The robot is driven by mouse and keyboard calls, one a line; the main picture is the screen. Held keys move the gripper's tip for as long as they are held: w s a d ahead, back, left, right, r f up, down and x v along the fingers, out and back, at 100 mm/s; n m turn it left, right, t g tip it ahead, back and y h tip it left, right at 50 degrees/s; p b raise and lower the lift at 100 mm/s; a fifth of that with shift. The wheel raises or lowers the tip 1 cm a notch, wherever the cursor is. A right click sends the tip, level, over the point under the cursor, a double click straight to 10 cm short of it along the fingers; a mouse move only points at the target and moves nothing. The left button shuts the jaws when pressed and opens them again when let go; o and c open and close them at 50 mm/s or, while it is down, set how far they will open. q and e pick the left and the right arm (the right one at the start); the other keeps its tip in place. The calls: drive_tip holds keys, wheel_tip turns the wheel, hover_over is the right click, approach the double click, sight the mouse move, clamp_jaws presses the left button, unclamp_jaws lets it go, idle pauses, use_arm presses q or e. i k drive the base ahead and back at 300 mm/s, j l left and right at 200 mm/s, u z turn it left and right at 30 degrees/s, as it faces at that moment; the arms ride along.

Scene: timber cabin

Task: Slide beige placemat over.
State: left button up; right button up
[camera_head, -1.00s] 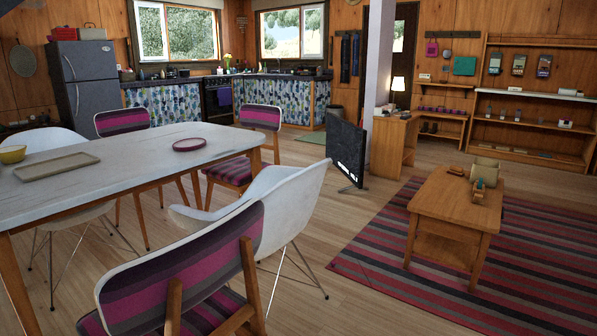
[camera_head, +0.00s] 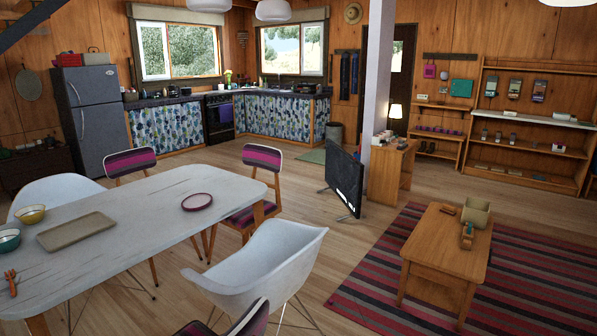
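A beige rectangular placemat (camera_head: 76,231) lies flat on the white table (camera_head: 128,240) at the left of the head view. It has a slightly raised rim and nothing on it. Neither of my grippers is in view.
A teal bowl (camera_head: 8,240) and red utensils (camera_head: 11,283) are at the table's left. A white armchair (camera_head: 262,265) and striped chairs (camera_head: 262,165) stand around the table. A low wooden table (camera_head: 447,250) stands on a striped rug; bare floor lies between.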

sight(58, 237)
drive_tip(key=u, duration=1.35)
drive_tip(key=i+j+u, duration=0.4)
drive_tip(key=i+u, duration=0.35)
drive_tip(key=i, duration=0.15)
drive_tip(key=i+j+u, duration=0.1)
drive_tip(key=i+u, duration=0.2)
drive_tip(key=i, duration=1.2)
drive_tip(key=i+z, duration=0.15)
drive_tip(key=i, duration=0.35)
drive_tip(key=i+j+z, duration=0.15)
drive_tip(key=i, duration=0.35)
drive_tip(key=i+j+z, duration=0.2)
drive_tip(key=i, duration=0.3)
drive_tip(key=i+j+z, duration=0.2)
drive_tip(key=i+z, duration=0.25)
drive_tip(key=i+j+z, duration=0.25)
drive_tip(key=z, duration=0.25)
drive_tip(key=i+j+z, duration=0.25)
drive_tip(key=j+z, duration=0.2)
drive_tip(key=i+j+z, duration=0.2)
drive_tip(key=j+z, duration=0.3)
